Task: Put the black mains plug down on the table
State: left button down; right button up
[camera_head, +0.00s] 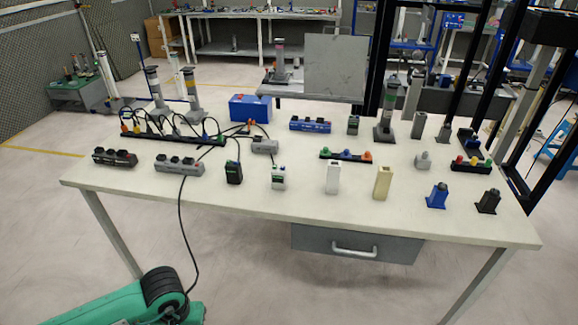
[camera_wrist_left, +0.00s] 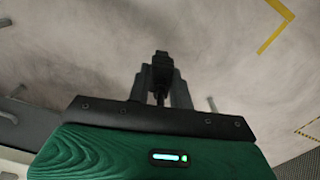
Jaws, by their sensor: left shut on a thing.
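The black mains plug (camera_wrist_left: 161,62) is between the fingers of my left gripper (camera_wrist_left: 163,84) in the left wrist view, with bare floor behind it. The plug is dark and its details are hard to tell. In the head view my green left arm comes in at the lower left, in front of and below the table (camera_head: 300,205); its fingers and the plug cannot be made out there. A black cable (camera_head: 182,225) runs from the tabletop over the front edge down to my left arm. My right gripper is not in view.
Power strips, adapters and blocks stand in rows on the table, including a grey multi-socket (camera_head: 180,165), a black box (camera_head: 233,173), a white block (camera_head: 333,178) and a blue holder (camera_head: 437,196). A narrow strip along the front edge is free. A drawer (camera_head: 355,244) hangs below.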

aim_at(230, 154)
jog(key=i+j+z, duration=0.15)
jog(key=j, duration=0.2)
jog(key=i+j+z, duration=0.15)
jog(key=j, duration=0.25)
jog(key=i+j+z, duration=0.15)
jog(key=j, duration=0.25)
jog(key=i+j+z, duration=0.15)
jog(key=j, duration=0.25)
jog(key=i+j+z, duration=0.15)
jog(key=j, duration=0.25)
jog(key=k, duration=0.05)
